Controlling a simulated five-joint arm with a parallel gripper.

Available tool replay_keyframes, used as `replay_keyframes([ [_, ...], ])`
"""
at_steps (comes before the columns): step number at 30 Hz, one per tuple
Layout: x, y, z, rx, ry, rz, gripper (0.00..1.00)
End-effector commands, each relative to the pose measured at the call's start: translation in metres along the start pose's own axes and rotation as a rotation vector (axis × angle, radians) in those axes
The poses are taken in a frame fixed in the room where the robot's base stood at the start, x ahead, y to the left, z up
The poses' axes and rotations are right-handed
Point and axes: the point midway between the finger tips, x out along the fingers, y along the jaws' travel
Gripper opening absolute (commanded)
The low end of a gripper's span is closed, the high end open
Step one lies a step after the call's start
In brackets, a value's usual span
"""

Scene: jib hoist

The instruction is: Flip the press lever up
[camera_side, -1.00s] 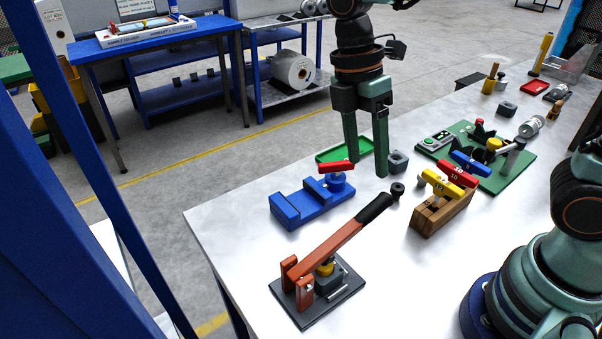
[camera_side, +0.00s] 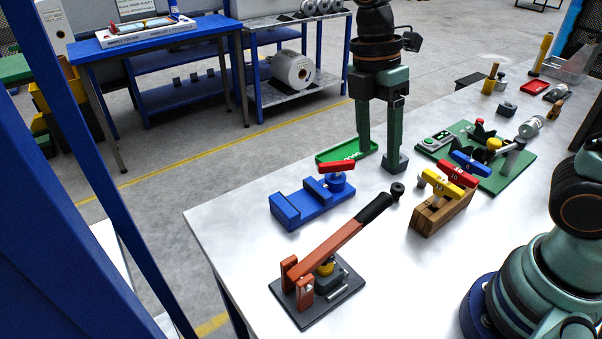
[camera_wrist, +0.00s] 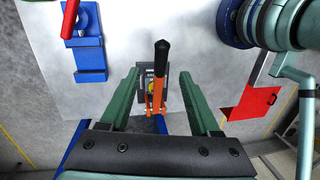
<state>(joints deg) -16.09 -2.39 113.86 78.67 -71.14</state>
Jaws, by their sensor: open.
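The press (camera_side: 318,285) stands on a dark base plate at the near left of the table. Its orange lever (camera_side: 335,238) slopes up and to the right from an orange bracket to a black grip (camera_side: 376,207), with a dark knob at its end. My gripper (camera_side: 381,160) is open and empty, pointing down beyond the blue vise, apart from the lever. In the wrist view, the black grip (camera_wrist: 161,52) and orange lever (camera_wrist: 158,95) show between my two green fingers (camera_wrist: 160,72), with the press base partly hidden behind them.
A blue vise (camera_side: 310,203) with a red handle stands behind the press. A wooden block (camera_side: 440,214) with coloured numbered handles stands to its right. A green tray (camera_side: 335,155) and a green board (camera_side: 515,175) lie farther back. Table in front of the wooden block is clear.

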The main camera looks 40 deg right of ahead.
Motion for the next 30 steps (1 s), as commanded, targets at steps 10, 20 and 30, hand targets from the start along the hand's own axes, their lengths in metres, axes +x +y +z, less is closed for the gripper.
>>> replay_keyframes([
  [10, 0.066, -0.003, -0.004, -0.001, -0.004, -0.004, 0.63],
  [20, 0.103, -0.003, -0.006, 0.000, -0.005, -0.001, 0.63],
  [30, 0.106, -0.003, -0.006, 0.000, -0.004, 0.002, 0.63],
])
